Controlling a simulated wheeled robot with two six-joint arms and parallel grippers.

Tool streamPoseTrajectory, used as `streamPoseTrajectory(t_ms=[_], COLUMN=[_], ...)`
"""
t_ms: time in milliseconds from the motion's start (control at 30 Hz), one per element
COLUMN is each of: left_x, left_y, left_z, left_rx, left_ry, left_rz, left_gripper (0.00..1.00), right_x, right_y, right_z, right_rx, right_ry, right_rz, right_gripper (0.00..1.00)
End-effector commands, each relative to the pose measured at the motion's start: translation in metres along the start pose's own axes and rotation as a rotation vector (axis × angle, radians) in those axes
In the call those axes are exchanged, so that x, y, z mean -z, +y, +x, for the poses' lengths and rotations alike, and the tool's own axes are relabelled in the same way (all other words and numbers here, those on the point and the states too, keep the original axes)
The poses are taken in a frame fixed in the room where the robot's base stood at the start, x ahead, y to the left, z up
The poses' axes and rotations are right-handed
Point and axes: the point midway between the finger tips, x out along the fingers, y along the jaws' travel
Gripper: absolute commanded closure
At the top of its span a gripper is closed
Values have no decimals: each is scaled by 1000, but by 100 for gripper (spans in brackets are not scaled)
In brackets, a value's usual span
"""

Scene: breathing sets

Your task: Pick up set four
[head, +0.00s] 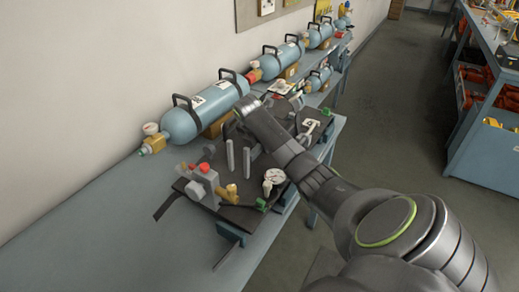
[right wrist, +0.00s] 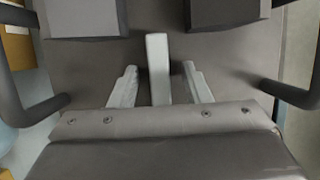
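A dark backplate (head: 212,158) with a gauge (head: 274,176), brass valve fittings and a small white tag marked 4 (head: 311,125) lies on the near part of the blue bench. I take it to be set four. My right arm reaches over it and hides its middle. In the right wrist view, my right gripper (right wrist: 160,68) has its two pale fingers apart, one each side of a light grey bar (right wrist: 157,50) on a dark plate. There are gaps between the fingers and the bar. The left gripper is not in view.
More cylinders (head: 278,60) follow farther back. Black side handles (right wrist: 298,95) flank the gripper in the wrist view. Another bench (head: 489,145) stands right across open floor (head: 395,110).

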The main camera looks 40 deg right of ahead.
Motion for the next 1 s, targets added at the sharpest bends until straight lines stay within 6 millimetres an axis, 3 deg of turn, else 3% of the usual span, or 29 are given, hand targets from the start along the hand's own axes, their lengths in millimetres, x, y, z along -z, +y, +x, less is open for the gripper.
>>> streamPoseTrajectory(t_ms=[33, 333, 1000], left_x=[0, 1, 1], left_y=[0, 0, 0], left_z=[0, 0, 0], left_rx=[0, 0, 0], left_ry=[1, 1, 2], left_rz=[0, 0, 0], left_gripper=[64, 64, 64], right_x=[0, 0, -1], right_y=[0, 0, 0], right_z=[0, 0, -1], right_rx=[0, 0, 0], right_ry=[0, 0, -1], right_rz=[0, 0, 0], right_gripper=[63, 100, 100])
